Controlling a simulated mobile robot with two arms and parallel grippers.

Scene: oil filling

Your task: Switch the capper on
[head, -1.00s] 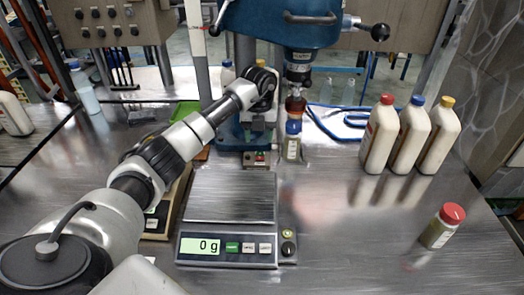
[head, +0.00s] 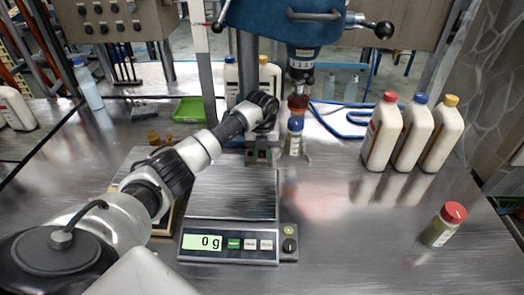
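The capper (head: 280,22) is the blue machine at the top centre, with a lever and a dark knob. Its chuck (head: 303,62) hangs over a blue-capped bottle (head: 295,138) standing upright. The capper's small switch box (head: 258,157) is low in front of its base, with its buttons hard to make out. My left arm reaches in from the left. My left gripper (head: 262,132) is down at the switch box; its fingers are mostly hidden by the wrist, so contact and opening cannot be told. My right gripper is out of view.
Three cream bottles (head: 412,138) stand to the right. A red-capped jar (head: 442,226) stands front right. A green tray (head: 188,110) lies behind my arm.

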